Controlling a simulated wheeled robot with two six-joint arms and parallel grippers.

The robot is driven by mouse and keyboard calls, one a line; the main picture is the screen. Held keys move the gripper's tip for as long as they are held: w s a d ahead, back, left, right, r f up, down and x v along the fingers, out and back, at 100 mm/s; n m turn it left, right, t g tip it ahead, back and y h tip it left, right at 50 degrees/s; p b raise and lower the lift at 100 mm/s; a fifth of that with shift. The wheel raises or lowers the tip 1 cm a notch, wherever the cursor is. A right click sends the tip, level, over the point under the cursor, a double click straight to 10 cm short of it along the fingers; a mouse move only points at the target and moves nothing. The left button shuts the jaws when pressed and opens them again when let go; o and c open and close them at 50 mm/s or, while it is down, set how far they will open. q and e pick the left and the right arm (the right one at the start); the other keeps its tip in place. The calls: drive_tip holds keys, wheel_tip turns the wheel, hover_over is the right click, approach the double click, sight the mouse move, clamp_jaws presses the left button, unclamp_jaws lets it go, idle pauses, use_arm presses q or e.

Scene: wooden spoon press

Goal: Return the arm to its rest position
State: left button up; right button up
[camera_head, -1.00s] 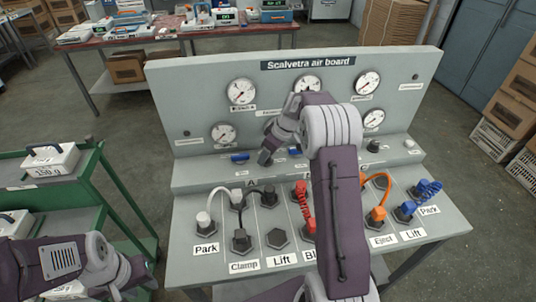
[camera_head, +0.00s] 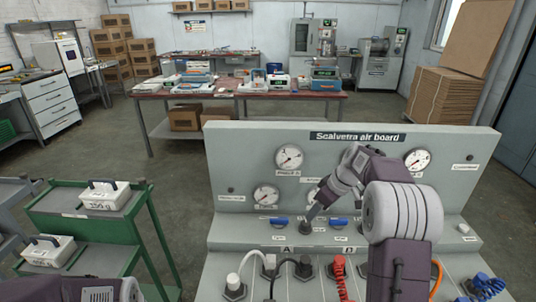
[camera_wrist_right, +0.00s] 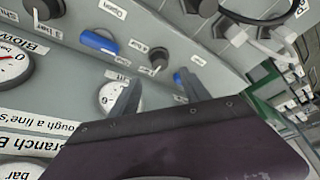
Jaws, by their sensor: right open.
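My right arm reaches over the grey Scalvetra air board (camera_head: 228,147). In the head view its gripper (camera_head: 312,217) is in front of the board's upright face, near the row of blue levers. One blue lever (camera_head: 279,221) is to its left and another blue lever (camera_head: 338,222) to its right. In the right wrist view the gripper (camera_wrist_right: 162,92) has two fingers spread apart, with nothing held between them. A black knob (camera_wrist_right: 157,60) shows beyond the fingers. Part of my left arm shows at the bottom left of the head view; its gripper is out of view.
Gauges (camera_head: 288,157) line the board's face. White, black, red and blue hoses plug in along its front, partly hidden by my right arm. A green cart (camera_head: 140,207) with weights stands at left. A red-topped table (camera_head: 225,94) stands behind. Open floor lies between.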

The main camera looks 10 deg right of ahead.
drive_tip(key=s+a+r+n+g+p, duration=0.1)
drive_tip(key=s+a+r+p, duration=0.15)
drive_tip(key=a, duration=0.25)
drive_tip(key=s+a+r+n+p, duration=0.1)
drive_tip(key=s+a+r, duration=0.15)
drive_tip(key=a, duration=0.35)
drive_tip(key=s+f+m+h+p, duration=0.1)
drive_tip(key=s+f+m, duration=0.3)
drive_tip(key=s, duration=0.5)
drive_tip(key=s+f+m+g+h, duration=0.1)
drive_tip(key=s+f+m, duration=0.3)
drive_tip(key=s, duration=0.6)
drive_tip(key=shift+a+f+m+g+p, duration=0.2)
drive_tip(key=shift+f+m+g+p, duration=0.15)
drive_tip(key=shift+f, duration=0.55)
